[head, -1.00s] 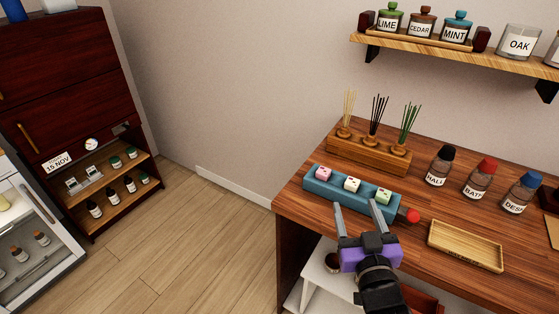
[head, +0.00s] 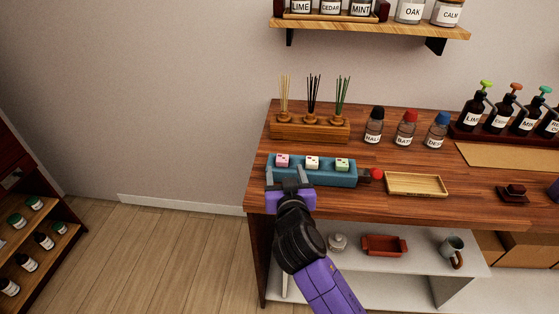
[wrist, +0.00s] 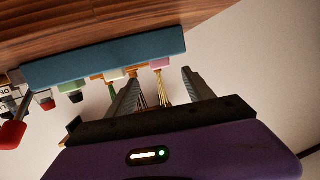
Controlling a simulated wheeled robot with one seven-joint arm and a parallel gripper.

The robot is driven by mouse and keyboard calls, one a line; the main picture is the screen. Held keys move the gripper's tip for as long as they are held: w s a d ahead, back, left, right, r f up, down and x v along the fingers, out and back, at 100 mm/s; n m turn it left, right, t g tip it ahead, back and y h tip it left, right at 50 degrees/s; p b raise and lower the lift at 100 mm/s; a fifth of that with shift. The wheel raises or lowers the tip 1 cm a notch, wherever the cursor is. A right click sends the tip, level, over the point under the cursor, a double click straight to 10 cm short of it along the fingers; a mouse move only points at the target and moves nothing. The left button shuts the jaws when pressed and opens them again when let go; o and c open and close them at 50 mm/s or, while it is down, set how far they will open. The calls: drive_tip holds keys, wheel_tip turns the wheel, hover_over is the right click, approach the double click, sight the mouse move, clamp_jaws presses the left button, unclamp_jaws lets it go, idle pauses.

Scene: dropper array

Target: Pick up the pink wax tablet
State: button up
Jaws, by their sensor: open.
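The pink wax tablet (head: 282,160) sits in the left end of a blue tray (head: 325,179) on the wooden table. A cream tablet (head: 312,162) and a green tablet (head: 342,164) sit to its right in the same tray. My gripper (head: 286,177) is open and empty at the tray's front left, with its fingers pointing toward the pink tablet. In the wrist view, which is upside down, the pink tablet (wrist: 160,63) shows beyond and between the fingertips (wrist: 161,77), apart from them.
A wooden reed diffuser stand (head: 310,129) is behind the tray. A red knob (head: 377,174) is at the tray's right end, beside an empty wooden tray (head: 416,184). Labelled bottles (head: 406,130) stand behind. A white lower shelf (head: 360,270) is under the table.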

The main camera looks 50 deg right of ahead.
sight(283, 160)
drive_tip(key=p+x, duration=0.1)
drive_tip(key=x, duration=0.5)
drive_tip(key=shift+w+d+p, duration=0.3)
drive_tip(key=shift+d+p, duration=0.05)
drive_tip(key=shift+p, duration=0.05)
clamp_jaws()
